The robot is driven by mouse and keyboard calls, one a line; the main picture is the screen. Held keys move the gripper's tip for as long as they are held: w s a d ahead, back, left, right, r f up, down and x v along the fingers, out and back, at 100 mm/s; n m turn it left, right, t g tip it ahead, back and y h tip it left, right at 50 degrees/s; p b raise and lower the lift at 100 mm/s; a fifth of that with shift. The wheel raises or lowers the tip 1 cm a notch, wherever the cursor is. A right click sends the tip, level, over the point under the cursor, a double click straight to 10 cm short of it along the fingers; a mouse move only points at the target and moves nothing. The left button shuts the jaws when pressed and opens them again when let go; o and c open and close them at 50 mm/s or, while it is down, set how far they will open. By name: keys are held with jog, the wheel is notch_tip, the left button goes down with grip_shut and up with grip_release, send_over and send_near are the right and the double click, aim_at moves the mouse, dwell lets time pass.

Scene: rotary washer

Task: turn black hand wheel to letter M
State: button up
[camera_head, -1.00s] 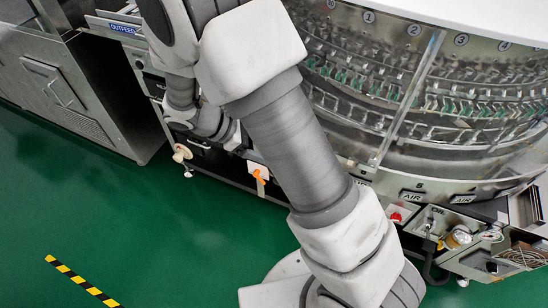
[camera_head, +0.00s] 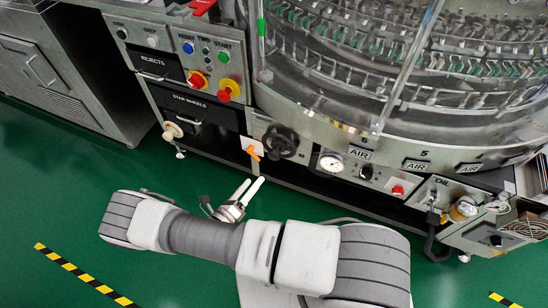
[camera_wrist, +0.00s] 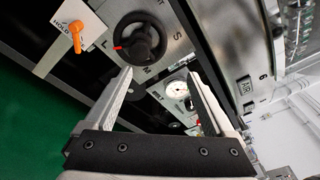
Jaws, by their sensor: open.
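The black hand wheel (camera_head: 281,141) is on the lower front panel of the machine, left of a round gauge. In the wrist view the wheel (camera_wrist: 141,38) is near the top centre, with a red mark on its left side. The mark lies beside the letter L (camera_wrist: 105,43). The letter M (camera_wrist: 148,68) is below the wheel and S (camera_wrist: 178,37) is to its right. My gripper (camera_head: 251,183) is open and empty, below and left of the wheel in the head view. In the wrist view its fingertips (camera_wrist: 159,74) are apart, short of the wheel and not touching it.
An orange lever (camera_head: 254,152) on a white plate is left of the wheel. The gauge (camera_head: 331,162) and a row of air controls are right of it. Red and yellow buttons (camera_head: 229,90) sit on the panel above left. The green floor in front is open.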

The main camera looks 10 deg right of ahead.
aim_at(273, 157)
notch_tip(273, 157, down, 5)
jog(key=n+t+y, duration=0.2)
jog(key=n+t, duration=0.1)
jog(key=n, duration=0.1)
jog(key=b+x, duration=0.1)
jog(key=x, duration=0.4)
jog(key=b+x, duration=0.1)
jog(key=x, duration=0.5)
jog(key=d+b+x, duration=0.1)
jog(key=x, duration=0.5)
jog(key=shift+s+f, duration=0.4)
grip_shut()
